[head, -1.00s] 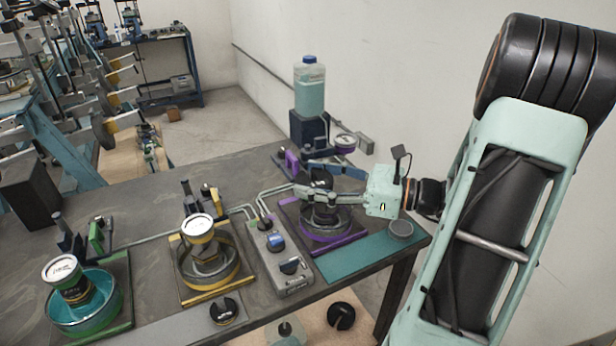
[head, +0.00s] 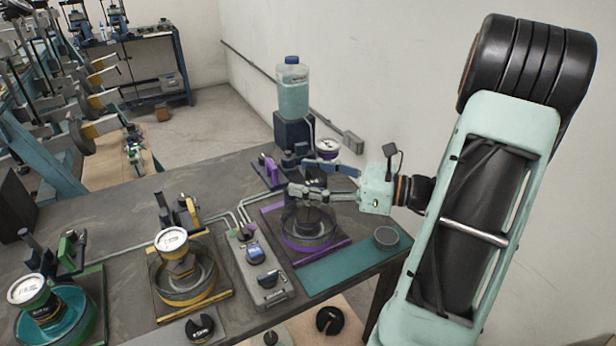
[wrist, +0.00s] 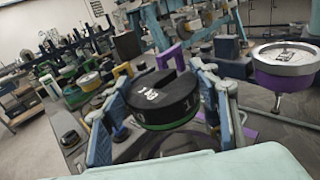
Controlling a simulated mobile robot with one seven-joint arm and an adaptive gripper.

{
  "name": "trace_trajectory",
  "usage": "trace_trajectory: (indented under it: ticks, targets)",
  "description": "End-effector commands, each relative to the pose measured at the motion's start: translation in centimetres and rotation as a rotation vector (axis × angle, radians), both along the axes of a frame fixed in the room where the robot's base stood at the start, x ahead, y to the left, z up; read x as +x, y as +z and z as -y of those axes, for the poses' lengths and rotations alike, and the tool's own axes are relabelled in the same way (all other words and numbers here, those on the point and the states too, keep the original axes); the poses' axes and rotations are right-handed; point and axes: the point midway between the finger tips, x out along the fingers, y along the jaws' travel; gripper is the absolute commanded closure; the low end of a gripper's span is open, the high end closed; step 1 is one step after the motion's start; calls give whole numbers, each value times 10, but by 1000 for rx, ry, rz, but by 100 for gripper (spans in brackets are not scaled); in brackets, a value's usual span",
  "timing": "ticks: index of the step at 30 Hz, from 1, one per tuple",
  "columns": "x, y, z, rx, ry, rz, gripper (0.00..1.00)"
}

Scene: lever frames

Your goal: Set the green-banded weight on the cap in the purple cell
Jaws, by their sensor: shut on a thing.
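My gripper (head: 312,192) is shut on the green-banded weight, a black slotted disc. In the wrist view the weight (wrist: 163,100) sits between the two blue fingers, its green band showing along the lower edge. In the head view my gripper is over the purple cell (head: 308,245), a clear ring with a purple base at the right end of the bench. The cap inside that cell is mostly hidden by the weight and fingers. I cannot tell whether the weight touches it.
A purple gauge (head: 327,146) stands behind the cell. A grey control box (head: 262,275) is to its left, then the yellow cell (head: 185,285) and the green cell (head: 58,325). A teal mat (head: 340,262) holds a grey disc (head: 386,237). A bottle (head: 292,92) stands behind.

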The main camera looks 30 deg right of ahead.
Motion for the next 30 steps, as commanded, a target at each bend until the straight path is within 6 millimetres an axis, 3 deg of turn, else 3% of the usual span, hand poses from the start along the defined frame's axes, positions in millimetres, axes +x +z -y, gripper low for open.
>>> trace_trajectory:
  ticks: [30]
  targets:
    - [0,-66,0,2,1,3,100]
